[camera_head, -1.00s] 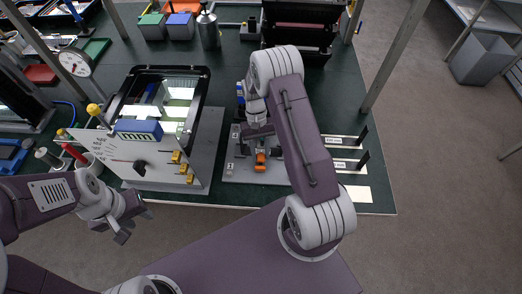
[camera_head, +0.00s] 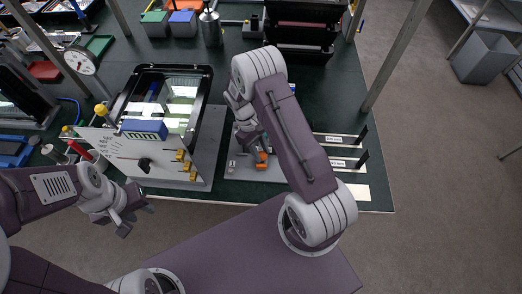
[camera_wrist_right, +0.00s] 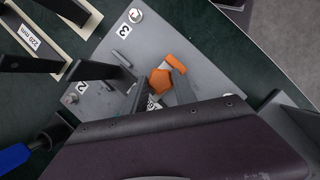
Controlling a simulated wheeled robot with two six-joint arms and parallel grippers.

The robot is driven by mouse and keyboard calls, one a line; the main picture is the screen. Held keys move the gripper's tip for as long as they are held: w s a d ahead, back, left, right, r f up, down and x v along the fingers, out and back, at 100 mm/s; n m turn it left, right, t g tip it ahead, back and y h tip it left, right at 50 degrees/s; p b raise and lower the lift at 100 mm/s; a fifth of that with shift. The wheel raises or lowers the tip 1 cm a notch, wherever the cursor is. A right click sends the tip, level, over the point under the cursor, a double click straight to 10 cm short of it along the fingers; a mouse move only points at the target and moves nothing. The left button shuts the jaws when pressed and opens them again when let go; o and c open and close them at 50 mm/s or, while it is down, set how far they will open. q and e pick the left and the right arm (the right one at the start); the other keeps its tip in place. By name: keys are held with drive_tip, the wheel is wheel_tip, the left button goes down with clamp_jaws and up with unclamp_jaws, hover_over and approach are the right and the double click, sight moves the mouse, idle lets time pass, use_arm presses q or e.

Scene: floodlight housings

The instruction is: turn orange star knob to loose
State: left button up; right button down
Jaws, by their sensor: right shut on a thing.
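The orange star knob (camera_head: 263,157) sits on a grey plate (camera_head: 238,171) in front of my right arm. In the right wrist view, orange lobes of the knob (camera_wrist_right: 160,81) show between and beyond the fingers; the rest is hidden. My right gripper (camera_head: 257,152) reaches down to the plate and is shut on the knob; its two fingers also show in the right wrist view (camera_wrist_right: 158,90). My left gripper (camera_head: 136,218) hangs empty at the table's front left, away from the knob, with its fingers apart.
Left of the plate stands a panel (camera_head: 125,150) with a black knob and yellow clamps, before a glass-topped housing (camera_head: 165,95). Labelled strips with black uprights (camera_head: 345,162) lie to the right. A blue-handled tool (camera_wrist_right: 15,156) shows in the wrist view.

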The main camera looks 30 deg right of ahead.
idle(0.5)
drive_tip(key=c, duration=1)
unclamp_jaws()
drive_tip(key=shift+r, duration=0.1)
drive_tip(key=v, duration=0.9)
drive_tip(key=shift+b, duration=0.35)
